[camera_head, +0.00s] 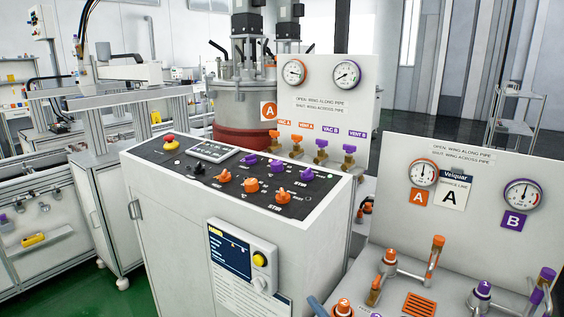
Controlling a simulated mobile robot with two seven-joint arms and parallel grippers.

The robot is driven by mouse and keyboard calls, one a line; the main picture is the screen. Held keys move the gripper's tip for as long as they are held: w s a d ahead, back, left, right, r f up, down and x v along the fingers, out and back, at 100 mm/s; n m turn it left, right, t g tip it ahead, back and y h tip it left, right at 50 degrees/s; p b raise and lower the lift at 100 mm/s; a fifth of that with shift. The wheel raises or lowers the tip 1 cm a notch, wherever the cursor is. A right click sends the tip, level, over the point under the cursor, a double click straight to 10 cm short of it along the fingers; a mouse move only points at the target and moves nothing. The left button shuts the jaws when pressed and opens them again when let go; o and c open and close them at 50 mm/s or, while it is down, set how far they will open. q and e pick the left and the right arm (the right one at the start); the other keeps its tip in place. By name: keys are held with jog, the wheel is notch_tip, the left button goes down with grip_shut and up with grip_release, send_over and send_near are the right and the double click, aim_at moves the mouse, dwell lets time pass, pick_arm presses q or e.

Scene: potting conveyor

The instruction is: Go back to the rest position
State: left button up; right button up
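Neither of my grippers shows in the head view, and no part of my arms can be made out for sure. The task names no object. A white control cabinet (165,215) stands in the middle, its sloped black panel (235,172) carrying a red emergency button (170,142) and several orange and purple knobs.
A back panel with two gauges (294,72) and several small valves rises behind the cabinet. At the right, a grey service panel (390,170) has two gauges, with orange and purple valves below. Metal benches (85,165) stand at the left. Green floor (120,296) shows at the lower left.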

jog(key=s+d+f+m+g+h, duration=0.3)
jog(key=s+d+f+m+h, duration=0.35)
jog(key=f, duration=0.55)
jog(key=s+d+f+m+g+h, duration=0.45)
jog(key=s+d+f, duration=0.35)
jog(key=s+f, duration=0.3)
pick_arm(q)
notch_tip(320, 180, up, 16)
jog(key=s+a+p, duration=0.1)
jog(key=p, duration=2)
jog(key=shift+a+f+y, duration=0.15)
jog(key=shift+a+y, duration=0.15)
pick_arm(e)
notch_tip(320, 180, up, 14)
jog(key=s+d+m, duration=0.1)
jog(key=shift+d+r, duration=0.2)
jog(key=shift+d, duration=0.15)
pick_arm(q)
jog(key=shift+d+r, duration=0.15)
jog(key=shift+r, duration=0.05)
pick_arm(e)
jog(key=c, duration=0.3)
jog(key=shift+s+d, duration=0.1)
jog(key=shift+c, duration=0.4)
